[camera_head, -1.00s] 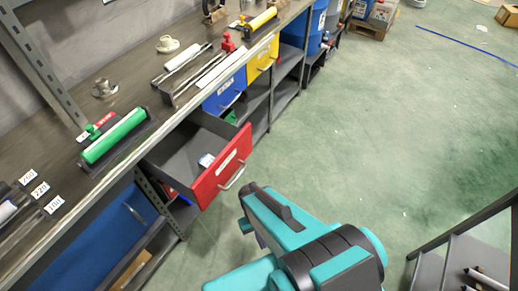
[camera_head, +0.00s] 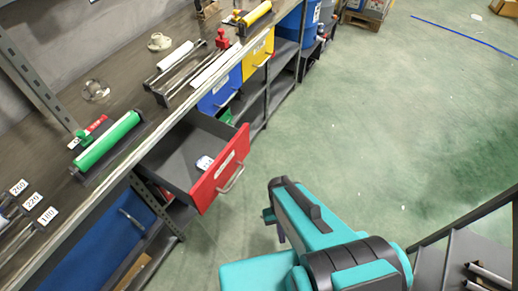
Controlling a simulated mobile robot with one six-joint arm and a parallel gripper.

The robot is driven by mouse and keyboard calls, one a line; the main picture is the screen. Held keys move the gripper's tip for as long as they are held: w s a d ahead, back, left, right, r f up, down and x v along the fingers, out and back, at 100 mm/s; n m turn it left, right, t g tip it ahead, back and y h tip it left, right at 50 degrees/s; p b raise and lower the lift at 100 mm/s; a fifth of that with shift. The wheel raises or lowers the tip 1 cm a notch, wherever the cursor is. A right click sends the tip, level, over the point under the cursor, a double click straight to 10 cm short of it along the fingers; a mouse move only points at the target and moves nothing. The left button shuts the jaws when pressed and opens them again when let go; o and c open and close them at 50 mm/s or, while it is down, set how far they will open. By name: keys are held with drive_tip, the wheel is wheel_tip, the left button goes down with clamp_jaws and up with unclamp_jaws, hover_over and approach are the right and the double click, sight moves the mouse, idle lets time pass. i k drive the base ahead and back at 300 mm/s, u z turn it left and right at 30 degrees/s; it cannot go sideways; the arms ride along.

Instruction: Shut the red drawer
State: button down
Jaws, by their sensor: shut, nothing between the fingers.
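The red drawer (camera_head: 219,172) is pulled well out from under the workbench. Its red front has a white label and a metal handle (camera_head: 231,180). My teal arm reaches in from the lower right. My gripper (camera_head: 269,215) is shut and empty, partly hidden by my own wrist. In the picture it is to the right of and below the drawer front, apart from it.
The workbench (camera_head: 118,113) carries a green roller (camera_head: 107,141), a yellow roller and several other tools. Blue (camera_head: 221,94) and yellow (camera_head: 258,56) drawers are beyond the red one. A dark metal frame (camera_head: 470,215) stands at the lower right. The green floor is mostly clear.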

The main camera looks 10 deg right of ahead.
sight(169, 164)
drive_tip(key=z, duration=0.15)
drive_tip(key=k, duration=1.6)
drive_tip(key=u, duration=1.25)
drive_tip(key=i, duration=1)
